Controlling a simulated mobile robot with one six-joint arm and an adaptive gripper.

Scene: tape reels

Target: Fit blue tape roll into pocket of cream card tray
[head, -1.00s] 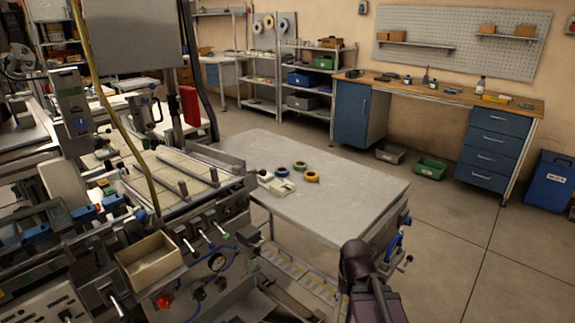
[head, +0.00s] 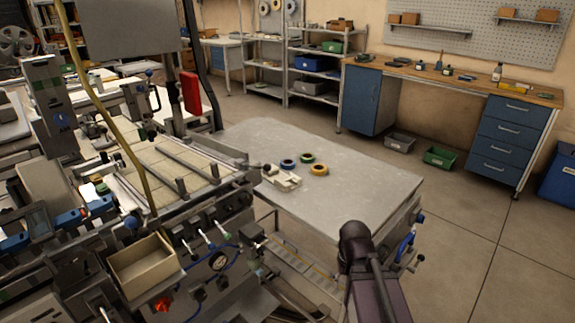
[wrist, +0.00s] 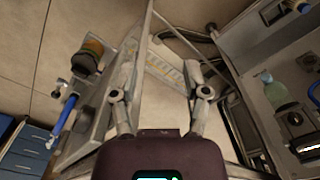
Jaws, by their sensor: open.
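The blue tape roll (head: 288,165) lies on the grey table in the head view, just behind the cream card tray (head: 286,181). The tray is small and pale; its pocket is too small to make out. The wrist view shows neither the blue roll nor the tray clearly. In the head view my arm is at the table's near right corner, apart from the rolls.
The grey table (head: 350,200) is mostly bare right of the rolls. A machine with an open cream bin (head: 145,262) fills the left. A blue-handled clamp (head: 405,243) is on the table's right side.

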